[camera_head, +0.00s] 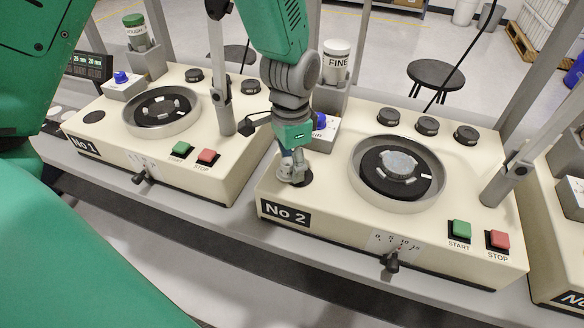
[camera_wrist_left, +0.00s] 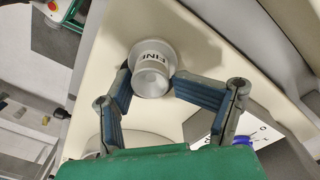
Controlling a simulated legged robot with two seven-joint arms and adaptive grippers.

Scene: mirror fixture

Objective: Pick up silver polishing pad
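The silver polishing pad (camera_wrist_left: 153,78), with a white FINE label on its neck, stands between the fingers of my left gripper (camera_wrist_left: 150,90) in the left wrist view. In the head view my left gripper (camera_head: 291,168) points down at the left end of the No 2 machine (camera_head: 330,222). There the fingers partly hide the pad, beside a dark round spot (camera_head: 306,178). I cannot tell if the pad touches the machine top. My right gripper is not in view.
The No 2 bowl (camera_head: 436,192) holds a silver disc (camera_head: 398,166) to the right of my left gripper. A FINE bottle (camera_head: 337,62) and a blue knob (camera_head: 319,121) stand close behind. The No 1 machine (camera_head: 215,178) is at left; a grey post (camera_head: 512,174) rises at right.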

